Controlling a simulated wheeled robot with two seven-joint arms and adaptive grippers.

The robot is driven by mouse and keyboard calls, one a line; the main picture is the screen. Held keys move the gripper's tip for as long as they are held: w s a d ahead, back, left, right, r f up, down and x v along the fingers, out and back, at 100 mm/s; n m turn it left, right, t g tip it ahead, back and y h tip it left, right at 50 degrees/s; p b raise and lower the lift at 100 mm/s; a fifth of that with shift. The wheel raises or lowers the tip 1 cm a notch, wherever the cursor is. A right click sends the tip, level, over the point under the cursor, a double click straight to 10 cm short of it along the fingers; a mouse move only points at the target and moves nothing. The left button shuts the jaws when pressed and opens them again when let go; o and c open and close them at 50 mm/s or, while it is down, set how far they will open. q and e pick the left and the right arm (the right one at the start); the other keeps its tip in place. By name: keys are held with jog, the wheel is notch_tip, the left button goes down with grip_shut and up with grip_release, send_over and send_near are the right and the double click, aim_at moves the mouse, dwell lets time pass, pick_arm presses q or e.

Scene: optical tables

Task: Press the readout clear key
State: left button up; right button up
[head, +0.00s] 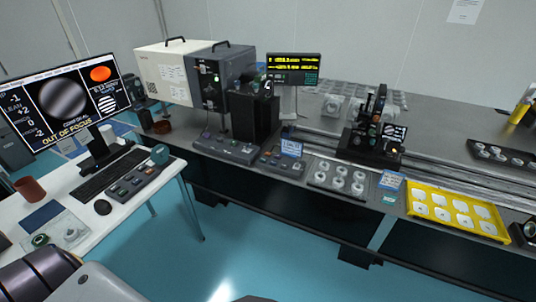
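The readout (293,62) is a dark panel on a post with yellow digits, standing behind the black stage column on the optical table. A small patch of greenish keys (311,78) shows at its lower right. The single keys and any labels are too small to read, so I cannot tell which is the clear key. Part of my own arm shows at the bottom left corner. Neither of my grippers is in view, and nothing is touching the readout.
Button boxes (227,149) line the optical table's front edge. A yellow tray (457,212) and a lens tray (338,180) lie further right. A white desk (110,228) with a monitor (66,101) stands at left. The blue floor (240,250) between is clear.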

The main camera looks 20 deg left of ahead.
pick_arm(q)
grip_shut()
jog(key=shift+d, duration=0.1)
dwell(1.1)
